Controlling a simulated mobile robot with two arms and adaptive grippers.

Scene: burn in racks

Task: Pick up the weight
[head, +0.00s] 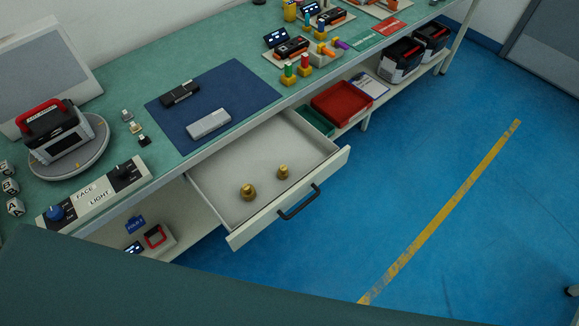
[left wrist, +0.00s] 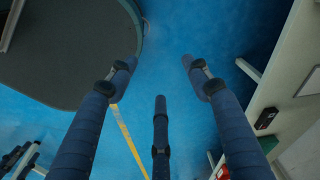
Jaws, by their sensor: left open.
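Two brass weights stand in the open drawer (head: 225,180) under the bench. The larger weight (head: 248,192) is nearer the drawer's front left, and the smaller weight (head: 283,171) is to its right, apart from it. My left gripper (left wrist: 160,75) shows in the left wrist view, with its blue fingers spread apart, nothing between them and blue floor beyond. No weight can be made out in that view. Neither gripper shows in the head view.
The drawer has a dark handle (head: 299,203) at its front. The green bench (head: 115,92) above carries a dark blue mat (head: 235,90) with two flat devices and a control panel (head: 95,195). A red bin (head: 342,103) sits on the lower shelf. Blue floor at right is mostly clear.

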